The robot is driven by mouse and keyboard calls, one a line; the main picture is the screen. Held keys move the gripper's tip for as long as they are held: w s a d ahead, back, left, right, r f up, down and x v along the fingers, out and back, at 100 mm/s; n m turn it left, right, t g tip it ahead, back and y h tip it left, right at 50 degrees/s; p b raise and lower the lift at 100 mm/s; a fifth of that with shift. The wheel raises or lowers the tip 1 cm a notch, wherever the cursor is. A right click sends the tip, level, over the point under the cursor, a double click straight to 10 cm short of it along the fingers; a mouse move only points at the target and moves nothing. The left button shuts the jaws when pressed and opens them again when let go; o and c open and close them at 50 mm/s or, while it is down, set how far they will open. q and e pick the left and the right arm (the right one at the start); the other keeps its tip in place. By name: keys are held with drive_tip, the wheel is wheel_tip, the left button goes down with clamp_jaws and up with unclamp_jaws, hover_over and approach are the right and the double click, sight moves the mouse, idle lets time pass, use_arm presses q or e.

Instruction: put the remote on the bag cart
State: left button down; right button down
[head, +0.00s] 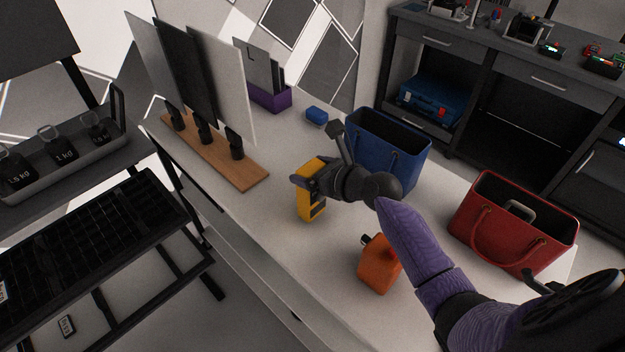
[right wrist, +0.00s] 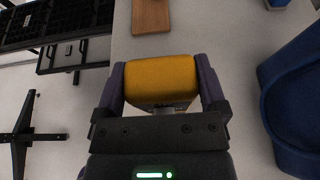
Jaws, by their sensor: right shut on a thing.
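The remote, a yellow block with dark parts on its side (head: 306,205), is over the white table's left part. My right gripper (head: 309,183) is shut on it from above, and its lower end is close to the tabletop; I cannot tell if it touches. In the right wrist view the yellow remote (right wrist: 160,80) sits between both fingers. A blue bag (head: 398,150) and a red bag (head: 500,235) stand on the white table (head: 270,215). Which piece of furniture is the bag cart I cannot tell for sure. My left gripper is not in view.
An orange container (head: 378,268) stands near the table's front edge. A wooden board with upright panels (head: 225,165), a purple holder (head: 272,97) and a small blue block (head: 316,115) are farther back. A black rack (head: 95,235) and a tray of weights (head: 60,155) stand left.

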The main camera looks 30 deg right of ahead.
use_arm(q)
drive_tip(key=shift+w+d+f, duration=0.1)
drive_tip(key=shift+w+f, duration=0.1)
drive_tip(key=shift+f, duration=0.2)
use_arm(e)
drive_tip(key=shift+f, duration=0.65)
unclamp_jaws()
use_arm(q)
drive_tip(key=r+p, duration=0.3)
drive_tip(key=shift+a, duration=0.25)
use_arm(e)
drive_tip(key=v, duration=0.7)
drive_tip(key=shift+s+r, duration=0.15)
drive_tip(key=shift+s, duration=0.15)
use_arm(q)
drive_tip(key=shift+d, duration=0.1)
